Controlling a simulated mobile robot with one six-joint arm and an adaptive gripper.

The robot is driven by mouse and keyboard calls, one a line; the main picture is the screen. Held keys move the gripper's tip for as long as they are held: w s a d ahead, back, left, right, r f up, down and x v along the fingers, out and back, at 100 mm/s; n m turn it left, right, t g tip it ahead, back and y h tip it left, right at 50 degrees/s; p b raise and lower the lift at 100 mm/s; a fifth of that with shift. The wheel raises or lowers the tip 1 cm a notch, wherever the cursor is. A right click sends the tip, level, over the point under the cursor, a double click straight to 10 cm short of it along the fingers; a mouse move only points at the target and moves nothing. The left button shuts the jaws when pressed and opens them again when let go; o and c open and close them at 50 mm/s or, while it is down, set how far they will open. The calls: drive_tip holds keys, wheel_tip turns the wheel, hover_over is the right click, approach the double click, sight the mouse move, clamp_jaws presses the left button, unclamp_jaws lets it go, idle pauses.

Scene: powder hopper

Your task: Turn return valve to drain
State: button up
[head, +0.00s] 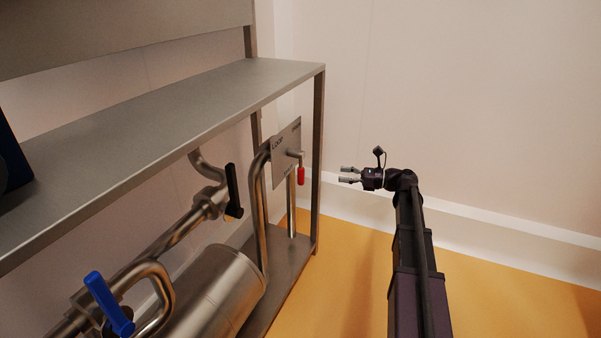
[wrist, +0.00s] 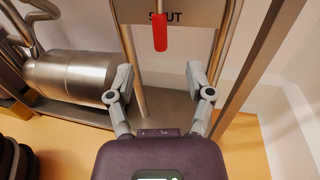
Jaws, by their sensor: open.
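The return valve's red handle (head: 301,175) hangs straight down from its stem on a metal label plate (head: 284,153). In the wrist view the red handle (wrist: 160,32) points down in front of the plate (wrist: 188,14), over the partly covered word "SHUT". The plate's lettering in the head view is too small to read surely. My gripper (head: 346,175) is open and empty, to the right of the handle and apart from it. In the wrist view my gripper's fingers (wrist: 159,84) are spread to either side below the handle, with nothing between them.
A steel frame post (head: 318,150) stands beside the plate, and it also shows at right in the wrist view (wrist: 260,60). A black lever (head: 232,186), a blue lever (head: 108,303) and a steel tank (head: 215,292) sit under the shelf (head: 170,115). The floor at right looks clear.

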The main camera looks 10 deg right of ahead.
sight(300, 167)
drive_tip(key=x, duration=1.4)
idle(0.4)
drive_tip(key=shift+d, duration=0.1)
clamp_jaws()
drive_tip(key=shift+a, duration=0.25)
drive_tip(key=shift+d, duration=0.15)
